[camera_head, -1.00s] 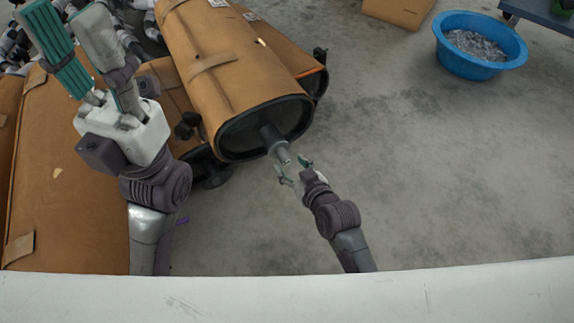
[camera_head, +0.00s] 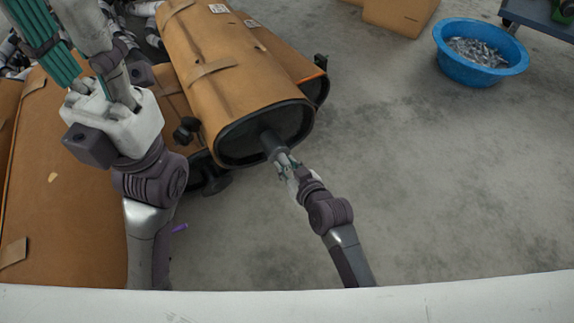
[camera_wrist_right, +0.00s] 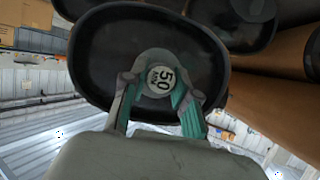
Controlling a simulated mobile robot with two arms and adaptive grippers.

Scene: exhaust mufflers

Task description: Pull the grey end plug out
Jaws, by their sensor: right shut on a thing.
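A brown muffler (camera_head: 225,75) with a black end cap (camera_head: 250,138) lies with that end toward me. A short dark pipe (camera_head: 271,142) sticks out of the cap. In the head view the fingers hide most of the plug. My left gripper (camera_head: 58,25) is raised at the upper left, open and empty, its tips near the top edge.
More brown mufflers (camera_head: 60,200) lie at left and behind the gripped one. A blue tub (camera_head: 470,72) of metal pieces stands at upper right, near a brown box (camera_head: 400,14). The grey floor (camera_head: 440,180) at right is clear. A white edge crosses the bottom.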

